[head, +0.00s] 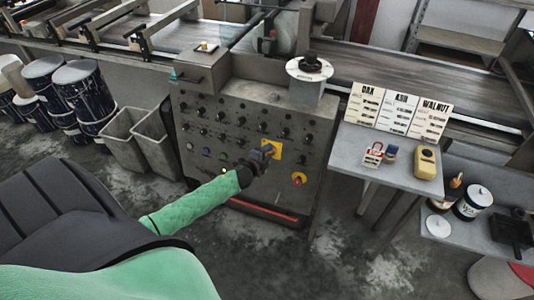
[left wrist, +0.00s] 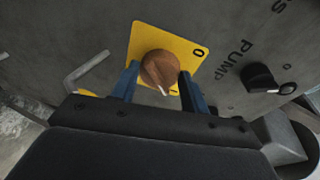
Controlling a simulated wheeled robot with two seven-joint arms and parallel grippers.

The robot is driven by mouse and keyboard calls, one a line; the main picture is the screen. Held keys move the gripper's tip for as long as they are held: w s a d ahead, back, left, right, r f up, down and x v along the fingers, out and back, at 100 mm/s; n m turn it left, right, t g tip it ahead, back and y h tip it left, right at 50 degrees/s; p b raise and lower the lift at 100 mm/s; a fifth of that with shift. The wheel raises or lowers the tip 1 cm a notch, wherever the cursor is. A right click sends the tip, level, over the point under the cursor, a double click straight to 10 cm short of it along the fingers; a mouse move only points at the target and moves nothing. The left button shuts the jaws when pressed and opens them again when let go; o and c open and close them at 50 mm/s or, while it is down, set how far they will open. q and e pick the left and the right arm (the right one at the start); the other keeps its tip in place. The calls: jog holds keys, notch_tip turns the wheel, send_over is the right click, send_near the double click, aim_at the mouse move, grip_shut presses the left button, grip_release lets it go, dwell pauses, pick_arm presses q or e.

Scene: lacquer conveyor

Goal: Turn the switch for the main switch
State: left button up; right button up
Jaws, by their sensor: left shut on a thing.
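The main switch looks like a round brown knob (left wrist: 159,69) with a pale pointer mark, on a yellow plate (left wrist: 190,45) marked 0. In the head view the yellow plate (head: 276,147) shows on the front of the grey control panel, with the knob hidden by my gripper. My left gripper (head: 265,153) is at the plate, and in the left wrist view its two blue fingers (left wrist: 159,82) are on either side of the knob, shut on it. My right gripper is in neither view.
The control panel (head: 235,112) carries several black knobs and coloured buttons. A black PUMP knob (left wrist: 262,78) is near my gripper. A grey table (head: 350,150) stands right, grey bins (head: 126,130) left.

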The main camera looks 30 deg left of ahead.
pick_arm(q)
jog(key=shift+f, duration=0.1)
jog(key=o, duration=1)
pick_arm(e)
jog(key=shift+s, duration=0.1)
pick_arm(q)
jog(key=shift+s, duration=0.6)
jog(key=b+v, duration=0.1)
jog(key=v, duration=0.5)
jog(key=shift+s+r+b, duration=0.25)
jog(key=shift+r+b, duration=0.05)
jog(key=shift+b, duration=0.1)
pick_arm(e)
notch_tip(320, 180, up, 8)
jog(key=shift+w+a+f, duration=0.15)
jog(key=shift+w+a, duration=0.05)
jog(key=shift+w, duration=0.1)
pick_arm(q)
jog(key=shift+d, duration=0.1)
